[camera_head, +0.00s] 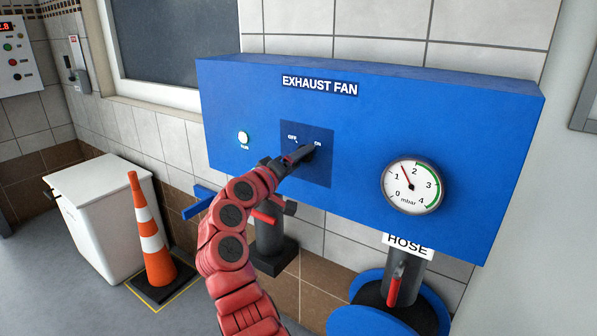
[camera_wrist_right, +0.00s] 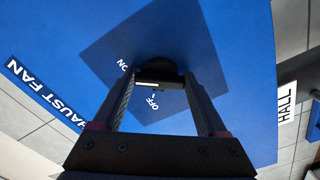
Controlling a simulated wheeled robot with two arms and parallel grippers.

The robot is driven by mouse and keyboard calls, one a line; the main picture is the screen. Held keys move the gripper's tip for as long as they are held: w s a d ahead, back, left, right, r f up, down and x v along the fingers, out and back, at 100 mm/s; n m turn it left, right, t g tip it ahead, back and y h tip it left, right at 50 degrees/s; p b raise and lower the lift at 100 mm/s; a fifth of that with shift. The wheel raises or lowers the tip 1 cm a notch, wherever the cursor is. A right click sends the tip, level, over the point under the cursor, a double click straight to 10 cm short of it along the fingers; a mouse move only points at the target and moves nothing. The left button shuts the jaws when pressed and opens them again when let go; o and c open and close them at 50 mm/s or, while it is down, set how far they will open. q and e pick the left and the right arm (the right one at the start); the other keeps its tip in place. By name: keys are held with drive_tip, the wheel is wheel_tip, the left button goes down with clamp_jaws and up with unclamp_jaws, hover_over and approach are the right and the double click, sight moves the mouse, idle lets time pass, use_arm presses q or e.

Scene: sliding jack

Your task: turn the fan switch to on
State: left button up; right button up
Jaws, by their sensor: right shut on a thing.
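The blue exhaust fan box (camera_head: 370,100) hangs on the wall. A dark blue switch plate (camera_head: 318,175) on its front bears the words OFF and ON. My right gripper (camera_head: 303,155) is at the plate and covers most of the black switch knob (camera_head: 309,150), whose visible end points towards ON. In the right wrist view the right gripper (camera_wrist_right: 161,84) has its fingers on either side of the knob (camera_wrist_right: 160,72), shut on it. A white mark on the knob shows between them. My left gripper is not in view.
A pressure gauge (camera_head: 411,186) sits right of the plate, its needle between 1 and 2. Below are a hose sign (camera_head: 407,245) and a red-handled valve (camera_head: 397,278). An orange cone (camera_head: 150,235) and a white bin (camera_head: 95,210) stand at left.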

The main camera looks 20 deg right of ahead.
drive_tip(key=shift+f+m+b, duration=0.2)
drive_tip(key=shift+m+b, duration=0.6)
drive_tip(key=shift+m, duration=0.2)
drive_tip(key=o, duration=1.3)
drive_tip(key=shift+r, duration=0.1)
drive_tip(key=v, duration=1.7)
drive_tip(key=shift+a+p, duration=0.2)
drive_tip(key=shift+p, duration=0.2)
drive_tip(key=shift+s, duration=0.15)
